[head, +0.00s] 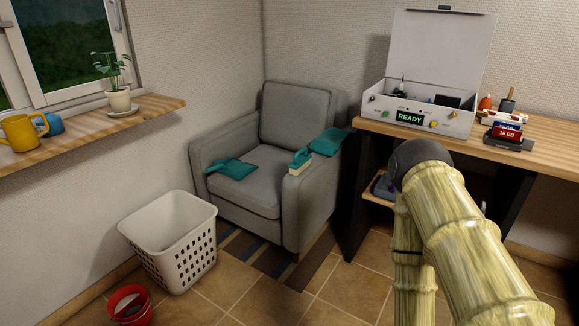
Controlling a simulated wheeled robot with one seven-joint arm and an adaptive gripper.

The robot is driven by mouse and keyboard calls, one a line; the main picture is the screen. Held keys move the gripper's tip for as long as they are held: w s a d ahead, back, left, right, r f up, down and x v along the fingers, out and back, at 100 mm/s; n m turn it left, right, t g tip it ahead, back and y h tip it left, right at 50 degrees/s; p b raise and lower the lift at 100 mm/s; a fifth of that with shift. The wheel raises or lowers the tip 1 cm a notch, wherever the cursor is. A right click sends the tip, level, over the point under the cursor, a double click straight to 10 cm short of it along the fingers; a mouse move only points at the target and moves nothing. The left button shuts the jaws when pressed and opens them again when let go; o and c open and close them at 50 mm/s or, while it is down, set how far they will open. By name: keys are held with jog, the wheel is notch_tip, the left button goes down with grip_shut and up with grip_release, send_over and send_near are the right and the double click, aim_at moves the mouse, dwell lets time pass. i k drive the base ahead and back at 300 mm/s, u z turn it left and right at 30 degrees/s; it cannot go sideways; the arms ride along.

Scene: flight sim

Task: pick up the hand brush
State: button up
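What looks like the hand brush (300,160) lies on the right armrest of the grey armchair (304,112). It has a teal top and a pale, cream-coloured lower part. A flat teal piece (328,141) lies just behind it on the same armrest; I cannot tell whether the two touch. Another flat teal thing (236,169), with a short handle-like end to its left, lies on the seat. My arm rises at the right of the view and bends at a dark joint. My gripper does not show.
A white laundry basket (170,244) and a red bucket (130,304) stand on the tiled floor to the left. A wooden desk (545,135) with an open white case (419,116) stands at right. A windowsill (90,126) holds mugs and a plant.

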aim_at(299, 164)
jog(key=u, duration=0.7)
jog(key=i, duration=1.1)
jog(key=z, duration=0.1)
